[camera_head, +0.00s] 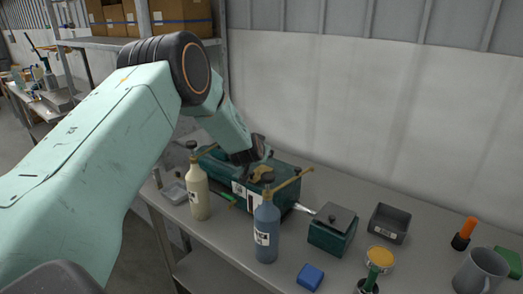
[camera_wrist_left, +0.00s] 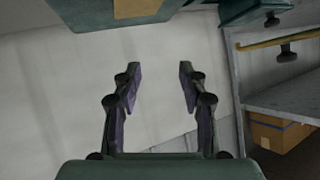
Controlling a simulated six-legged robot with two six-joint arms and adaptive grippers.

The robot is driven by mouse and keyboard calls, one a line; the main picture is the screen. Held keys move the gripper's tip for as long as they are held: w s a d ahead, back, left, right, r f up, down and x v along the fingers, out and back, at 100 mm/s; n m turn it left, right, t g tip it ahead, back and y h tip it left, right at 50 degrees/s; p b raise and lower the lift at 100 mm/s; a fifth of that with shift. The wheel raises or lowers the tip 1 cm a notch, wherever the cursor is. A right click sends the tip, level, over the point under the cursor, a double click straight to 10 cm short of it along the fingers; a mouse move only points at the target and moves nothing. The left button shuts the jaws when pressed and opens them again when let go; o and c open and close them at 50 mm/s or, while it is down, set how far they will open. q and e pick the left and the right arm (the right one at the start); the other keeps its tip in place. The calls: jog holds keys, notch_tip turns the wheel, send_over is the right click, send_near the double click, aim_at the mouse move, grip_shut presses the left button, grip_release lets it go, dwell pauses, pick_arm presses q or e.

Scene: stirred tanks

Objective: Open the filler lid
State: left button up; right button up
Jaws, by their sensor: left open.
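A long dark green tank (camera_head: 285,185) lies on the bench below my left wrist. A tan-yellow patch (camera_head: 262,172), which may be the filler lid, shows on its top, partly hidden by my arm; I cannot tell whether it is open. In the left wrist view a tan panel (camera_wrist_left: 137,8) shows on a dark green body at the top edge. My left gripper (camera_wrist_left: 157,75) is open and empty, its two fingers apart with only pale wall between them. In the head view its fingers are hard to make out. My right gripper is not in view.
A cream bottle (camera_head: 198,188) and a blue bottle (camera_head: 267,228) stand in front of the tank. A yellow bar (camera_head: 294,182) sticks out nearby. A green lidded box (camera_head: 332,230), grey tray (camera_head: 390,223), blue block (camera_head: 310,277) and mug (camera_head: 481,272) are to the right.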

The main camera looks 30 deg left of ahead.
pick_arm(q)
jog(key=shift+f, duration=0.1)
jog(key=v, duration=1.2)
jog(key=shift+a, duration=0.1)
dwell(0.3)
